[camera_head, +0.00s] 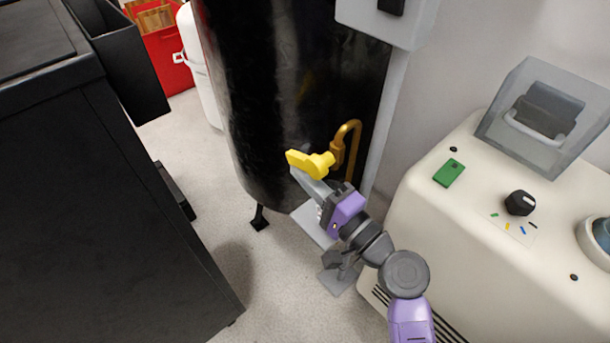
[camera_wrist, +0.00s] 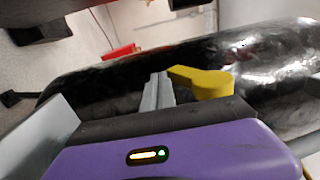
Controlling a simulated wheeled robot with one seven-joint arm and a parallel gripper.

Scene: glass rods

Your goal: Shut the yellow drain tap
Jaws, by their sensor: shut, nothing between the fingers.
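The yellow drain tap (camera_head: 311,161) sits low on the front of a black tank (camera_head: 290,85). Its lever points left in the head view, roughly level, and a brass pipe (camera_head: 349,128) rises beside it. My gripper (camera_head: 303,178) is shut and empty. Its fingertips are right at the tap, just below the lever's left part. In the wrist view, the shut fingers (camera_wrist: 158,90) stand immediately left of the yellow tap (camera_wrist: 203,82). I cannot tell whether they touch it. The tap's joint with the pipe is partly hidden.
A cream machine (camera_head: 440,220) with a black knob (camera_head: 519,203) and a green button stands close on the right. A black cabinet (camera_head: 110,200) stands on the left. A red container (camera_head: 168,58) is at the back left.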

